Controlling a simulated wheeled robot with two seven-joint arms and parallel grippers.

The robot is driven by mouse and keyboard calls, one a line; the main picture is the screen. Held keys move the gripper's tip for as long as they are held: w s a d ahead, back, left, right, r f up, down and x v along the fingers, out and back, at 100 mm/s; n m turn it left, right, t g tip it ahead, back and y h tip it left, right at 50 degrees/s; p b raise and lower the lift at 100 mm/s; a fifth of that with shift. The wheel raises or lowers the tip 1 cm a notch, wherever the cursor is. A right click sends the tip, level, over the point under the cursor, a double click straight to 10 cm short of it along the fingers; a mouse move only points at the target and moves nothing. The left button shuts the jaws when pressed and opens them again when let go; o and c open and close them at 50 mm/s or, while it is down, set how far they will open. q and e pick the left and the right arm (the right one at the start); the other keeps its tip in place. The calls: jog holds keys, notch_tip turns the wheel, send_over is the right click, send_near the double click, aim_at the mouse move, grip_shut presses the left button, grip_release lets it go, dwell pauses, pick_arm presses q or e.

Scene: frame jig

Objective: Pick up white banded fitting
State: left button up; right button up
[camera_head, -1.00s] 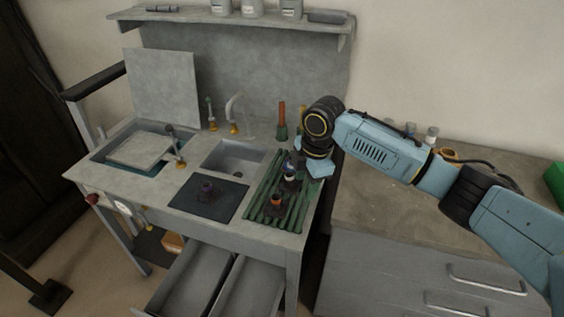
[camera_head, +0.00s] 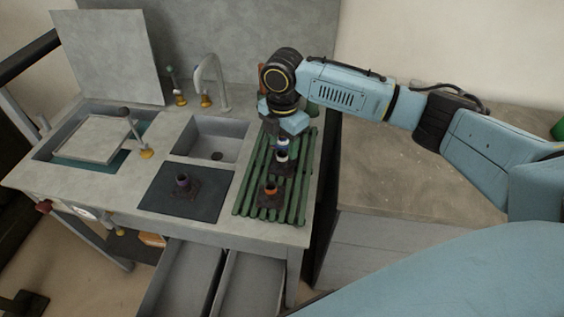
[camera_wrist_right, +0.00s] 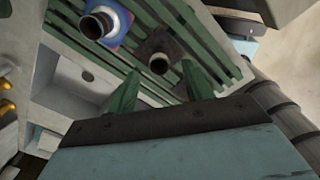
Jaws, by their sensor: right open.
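The white banded fitting (camera_head: 282,157) stands upright on a dark square plate on the green slatted rack. A blue banded fitting (camera_head: 283,143) is close behind it, partly covered by my right gripper (camera_head: 283,124). The right gripper is open and empty, above the rear part of the rack and just behind the white banded fitting. In the right wrist view its two green fingers (camera_wrist_right: 160,82) point toward a fitting with a pale rim (camera_wrist_right: 158,63) on a dark plate.
An orange banded fitting (camera_head: 270,189) stands at the rack's front. A purple fitting (camera_head: 183,181) is on the black mat (camera_head: 207,205). A sink (camera_head: 213,148) with a tall tap (camera_head: 217,75) lies left of the rack. Open drawers (camera_head: 182,284) are below. The right counter (camera_head: 400,170) is largely clear.

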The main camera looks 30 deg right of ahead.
aim_at(283, 154)
notch_tip(283, 154, down, 4)
jog(key=shift+f+b, duration=0.1)
jog(key=shift+b, duration=0.4)
jog(key=shift+f, duration=0.4)
jog(key=shift+c, duration=0.3)
jog(key=c, duration=1)
pick_arm(q)
jog(key=shift+w+a+f, duration=0.3)
jog(key=shift+w+f, duration=0.15)
jog(key=shift+f, duration=0.05)
pick_arm(e)
grip_shut()
pick_arm(q)
jog(key=shift+w, duration=0.1)
